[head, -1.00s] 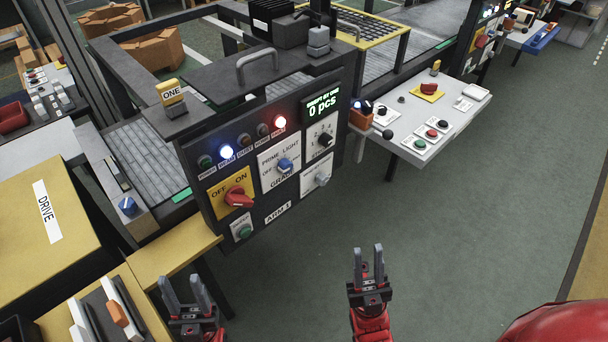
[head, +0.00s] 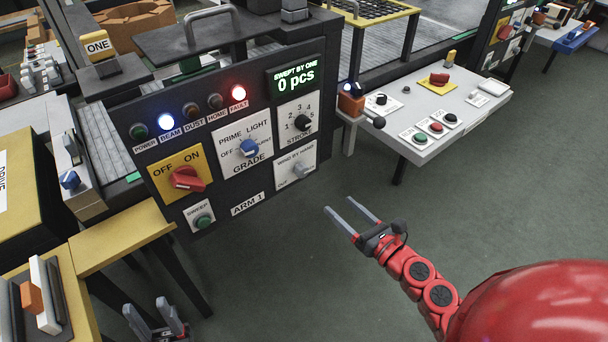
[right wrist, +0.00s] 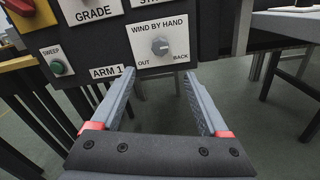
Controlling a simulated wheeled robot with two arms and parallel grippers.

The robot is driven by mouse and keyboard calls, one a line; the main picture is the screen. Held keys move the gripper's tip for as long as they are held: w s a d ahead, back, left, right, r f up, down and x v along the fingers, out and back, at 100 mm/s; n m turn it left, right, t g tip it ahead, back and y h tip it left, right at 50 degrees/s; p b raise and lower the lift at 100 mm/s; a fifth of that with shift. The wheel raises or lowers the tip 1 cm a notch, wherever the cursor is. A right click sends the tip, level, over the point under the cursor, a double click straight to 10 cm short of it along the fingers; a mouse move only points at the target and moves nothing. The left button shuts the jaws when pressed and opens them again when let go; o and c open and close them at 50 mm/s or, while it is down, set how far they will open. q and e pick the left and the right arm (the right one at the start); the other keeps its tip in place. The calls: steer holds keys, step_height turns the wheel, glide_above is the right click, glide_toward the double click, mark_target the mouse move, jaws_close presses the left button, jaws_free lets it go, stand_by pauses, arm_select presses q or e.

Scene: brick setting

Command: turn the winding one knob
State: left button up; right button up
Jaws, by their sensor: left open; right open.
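The winding knob is a grey knob (head: 299,168) on a white plate (head: 286,180) at the lower right of the dark control panel marked ONE. In the right wrist view the knob (right wrist: 159,46) is on the plate labelled "WIND BY HAND", with OUT and BACK below it. My right gripper (head: 349,212) is open and empty, to the right of and below the knob, apart from it. In its wrist view the fingers (right wrist: 157,88) point toward the panel with the plate between and beyond them. My left gripper (head: 157,310) is open and empty at the bottom left, below the panel.
The panel also holds a red OFF/ON switch (head: 187,178), a blue grade knob (head: 249,148), a black stroke knob (head: 303,123) and a green sweep button (head: 204,221). The red fault lamp (head: 238,93) is lit. A second console (head: 460,115) stands at the right. The floor between is clear.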

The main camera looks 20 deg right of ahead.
mark_target(304, 173)
steer(key=x, duration=1.5)
steer(key=shift+p, duration=0.35)
jaws_close()
steer(key=shift+m, duration=0.3)
